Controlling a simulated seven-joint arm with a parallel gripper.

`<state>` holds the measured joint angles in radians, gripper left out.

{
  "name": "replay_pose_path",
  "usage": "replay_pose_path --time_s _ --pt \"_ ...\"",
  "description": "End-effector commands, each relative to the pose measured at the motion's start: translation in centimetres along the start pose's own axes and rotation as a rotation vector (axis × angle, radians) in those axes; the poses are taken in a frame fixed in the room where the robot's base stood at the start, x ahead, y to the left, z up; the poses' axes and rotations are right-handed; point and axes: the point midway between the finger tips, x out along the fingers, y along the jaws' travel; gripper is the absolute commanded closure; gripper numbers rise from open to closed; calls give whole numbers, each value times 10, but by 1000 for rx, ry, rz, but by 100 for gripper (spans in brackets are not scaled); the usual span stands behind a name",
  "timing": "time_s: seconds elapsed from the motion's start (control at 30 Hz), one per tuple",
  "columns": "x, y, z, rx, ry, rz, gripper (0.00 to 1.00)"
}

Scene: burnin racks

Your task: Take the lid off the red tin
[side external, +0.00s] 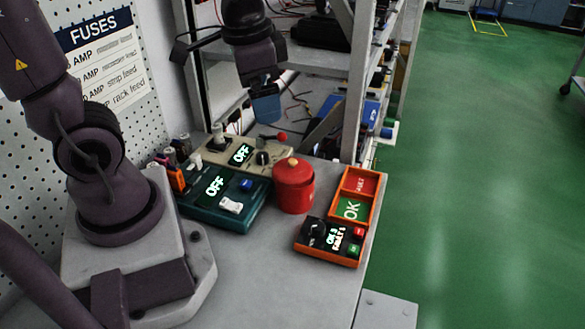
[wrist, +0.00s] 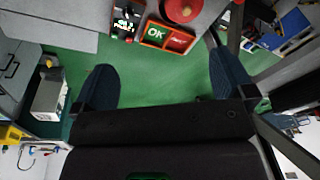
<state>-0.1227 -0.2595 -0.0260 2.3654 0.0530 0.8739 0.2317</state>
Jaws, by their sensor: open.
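The red tin (side external: 293,196) stands upright on the grey bench, with its red lid (side external: 292,168) on top and a small brownish knob at the lid's centre. In the wrist view the lid (wrist: 181,8) shows at the top edge, partly cut off. My gripper (side external: 266,108) is above and behind the tin in the side view, well apart from it. In the wrist view its two dark blue fingers (wrist: 166,88) are spread wide with nothing between them.
A green box (side external: 228,205) reading OFF and a beige box (side external: 246,153) with a red-tipped lever stand left of the tin. An orange tray (side external: 357,196) with OK and red panels is to its right, a control box (side external: 331,240) in front. Shelf racks stand behind.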

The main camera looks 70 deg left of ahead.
Motion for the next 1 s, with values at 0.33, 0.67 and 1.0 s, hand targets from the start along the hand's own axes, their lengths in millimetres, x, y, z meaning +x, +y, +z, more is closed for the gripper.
replay_pose_path --time_s 0.33,0.67,1.0 --pt "92 -40 -44 922 -191 94 0" --pt "94 -48 -60 1401 -159 89 0" --pt "150 -49 -50 1414 -161 95 0"
